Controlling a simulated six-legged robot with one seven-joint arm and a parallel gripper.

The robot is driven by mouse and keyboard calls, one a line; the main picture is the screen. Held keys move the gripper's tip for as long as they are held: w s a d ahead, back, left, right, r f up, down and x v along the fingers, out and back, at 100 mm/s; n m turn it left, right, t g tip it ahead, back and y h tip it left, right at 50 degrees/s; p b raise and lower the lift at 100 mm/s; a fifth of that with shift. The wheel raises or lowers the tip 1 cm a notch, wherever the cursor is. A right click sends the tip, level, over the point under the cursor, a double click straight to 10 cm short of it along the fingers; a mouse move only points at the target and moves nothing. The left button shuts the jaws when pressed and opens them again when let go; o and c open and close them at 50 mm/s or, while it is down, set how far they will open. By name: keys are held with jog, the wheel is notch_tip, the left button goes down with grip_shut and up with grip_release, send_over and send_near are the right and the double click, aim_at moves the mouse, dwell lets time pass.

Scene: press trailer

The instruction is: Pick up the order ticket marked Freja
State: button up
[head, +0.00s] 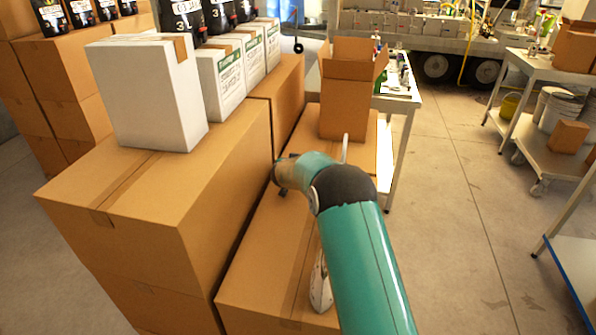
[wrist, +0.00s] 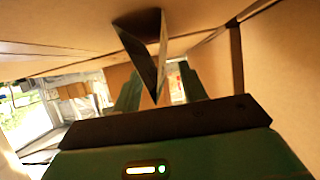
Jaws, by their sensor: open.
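In the wrist view a small folded card (wrist: 150,62), like a tent-shaped ticket, stands against a cardboard surface at the top of the picture. Its faces are dark and edge-on, so I cannot read a name on it. My gripper (wrist: 158,88) is open, with one green finger to the left of the card and one to the right. The card shows between or just in front of them; I cannot tell whether either finger touches it. In the head view my gripper (head: 283,188) is small and mostly hidden behind my wrist, low over the cardboard boxes. I cannot make out the card there.
A tall carton stack (head: 235,190) rises directly left of my gripper, with white boxes (head: 150,92) on top. A lower carton (head: 265,255) lies under my arm. An open carton (head: 345,105) stands behind it. The floor (head: 450,200) to the right is clear.

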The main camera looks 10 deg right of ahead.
jog(key=shift+c, duration=0.2)
grip_shut()
